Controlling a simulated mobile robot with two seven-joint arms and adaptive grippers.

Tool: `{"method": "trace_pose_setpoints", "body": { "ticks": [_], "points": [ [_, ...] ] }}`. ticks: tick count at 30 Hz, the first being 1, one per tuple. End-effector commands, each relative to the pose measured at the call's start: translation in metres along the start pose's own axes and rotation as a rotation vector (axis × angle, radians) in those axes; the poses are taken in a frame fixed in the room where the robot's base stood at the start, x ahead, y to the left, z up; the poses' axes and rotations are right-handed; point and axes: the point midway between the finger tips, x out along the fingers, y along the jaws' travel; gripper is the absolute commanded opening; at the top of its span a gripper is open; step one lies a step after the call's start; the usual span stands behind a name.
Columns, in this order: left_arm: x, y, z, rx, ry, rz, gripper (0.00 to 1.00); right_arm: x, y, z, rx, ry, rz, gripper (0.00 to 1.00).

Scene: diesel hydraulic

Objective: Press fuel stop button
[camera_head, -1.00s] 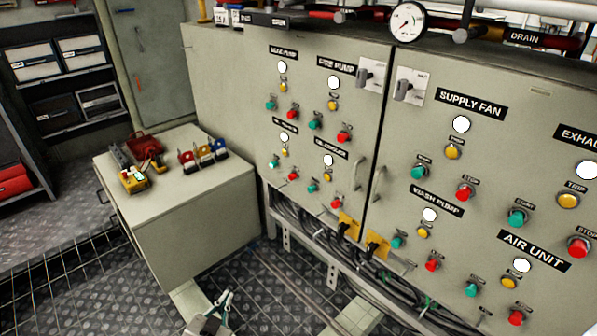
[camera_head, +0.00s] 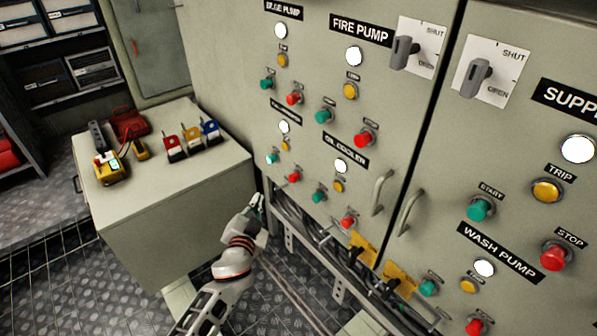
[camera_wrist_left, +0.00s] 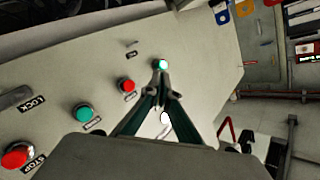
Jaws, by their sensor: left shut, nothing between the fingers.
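The grey control panel (camera_head: 225,65) has several red stop buttons, each to the lower right of a green one. The lower-left group has a red button (camera_head: 294,177) and a green button (camera_head: 271,158); its label is too small to read. My left gripper (camera_head: 257,203) is low in front of the panel's left part, below these buttons in the picture. In the left wrist view its shut, empty fingertips (camera_wrist_left: 161,77) appear just below the glowing green button (camera_wrist_left: 161,64), to the right of the red button (camera_wrist_left: 128,86). Contact cannot be told. My right gripper is out of view.
A grey cabinet (camera_head: 150,235) with tools and padlocks on top stands left of my arm. The OIL COOLER group's red button (camera_head: 347,222) is lower right.

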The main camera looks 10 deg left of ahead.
Motion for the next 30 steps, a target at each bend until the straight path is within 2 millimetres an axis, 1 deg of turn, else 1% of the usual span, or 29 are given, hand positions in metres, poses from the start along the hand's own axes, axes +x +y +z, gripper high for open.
{"method": "trace_pose_setpoints", "body": {
  "ticks": [5,11,17,24,30],
  "points": [
    [0.003,-0.001,-0.002,0.003,0.003,-0.005,0.0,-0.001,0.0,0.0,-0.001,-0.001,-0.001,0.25],
    [0.003,-0.002,-0.002,0.003,0.004,-0.005,0.0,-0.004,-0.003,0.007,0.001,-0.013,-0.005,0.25],
    [0.007,0.002,-0.005,0.002,0.003,-0.005,0.0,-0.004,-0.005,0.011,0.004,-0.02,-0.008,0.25],
    [0.027,0.018,-0.018,0.001,0.002,-0.002,0.0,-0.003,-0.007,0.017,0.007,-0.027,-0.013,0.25],
    [0.045,0.031,-0.031,0.003,0.002,-0.003,0.0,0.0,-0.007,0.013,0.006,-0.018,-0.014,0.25]
  ]
}}
